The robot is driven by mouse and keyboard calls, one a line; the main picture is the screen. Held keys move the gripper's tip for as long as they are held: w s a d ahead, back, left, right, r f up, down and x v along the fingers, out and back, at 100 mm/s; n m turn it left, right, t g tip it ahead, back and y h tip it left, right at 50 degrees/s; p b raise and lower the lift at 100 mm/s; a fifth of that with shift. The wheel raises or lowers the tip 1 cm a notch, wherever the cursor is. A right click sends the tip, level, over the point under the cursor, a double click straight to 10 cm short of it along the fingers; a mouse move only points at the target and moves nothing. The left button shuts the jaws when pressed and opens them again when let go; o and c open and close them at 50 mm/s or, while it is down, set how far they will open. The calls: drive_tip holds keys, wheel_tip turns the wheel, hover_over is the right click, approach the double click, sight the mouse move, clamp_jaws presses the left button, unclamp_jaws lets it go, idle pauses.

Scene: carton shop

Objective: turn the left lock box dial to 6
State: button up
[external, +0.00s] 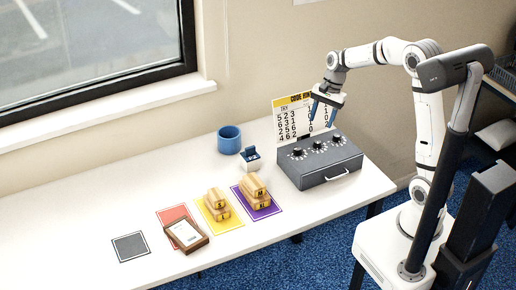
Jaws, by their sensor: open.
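A dark grey lock box (318,164) stands at the right end of the white table, with a light handle on its front. Its sloping top carries three black dials in a row, each with white marks around it. The left dial (297,152) is nearest the box's left edge; its setting is too small to read. My gripper (321,117) is open, with blue fingers pointing down. It is above the back of the box, in front of the code sheet, and appears apart from the dials. It holds nothing that I can see.
A code sheet (288,122) stands behind the box, partly hidden by my gripper. A blue cup (229,139) and a small white box with a blue top (250,159) stand to the left. Wooden blocks (216,205) sit on coloured mats. The table's left part (60,215) is clear.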

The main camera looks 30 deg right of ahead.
sight(297, 148)
drive_tip(key=shift+w+a+f+m+g+y+p, duration=0.15)
drive_tip(key=shift+w+a+f+m, duration=0.4)
drive_tip(key=shift+a+f, duration=1.05)
drive_tip(key=shift+w+a+f+m+g+y+p, duration=0.15)
drive_tip(key=shift+w+a+f+m, duration=0.4)
drive_tip(key=shift+f, duration=1.95)
drive_tip(key=shift+w+a+f+m+g, duration=0.2)
drive_tip(key=shift+w+a+f+m, duration=0.35)
drive_tip(key=shift+a+f, duration=1.1)
drive_tip(key=shift+w+d+f, duration=0.15)
drive_tip(key=shift+d+f, duration=0.2)
drive_tip(key=shift+d, duration=0.05)
drive_tip(key=c, duration=1)
drive_tip(key=shift+o, duration=0.2)
drive_tip(key=shift+n, duration=0.25)
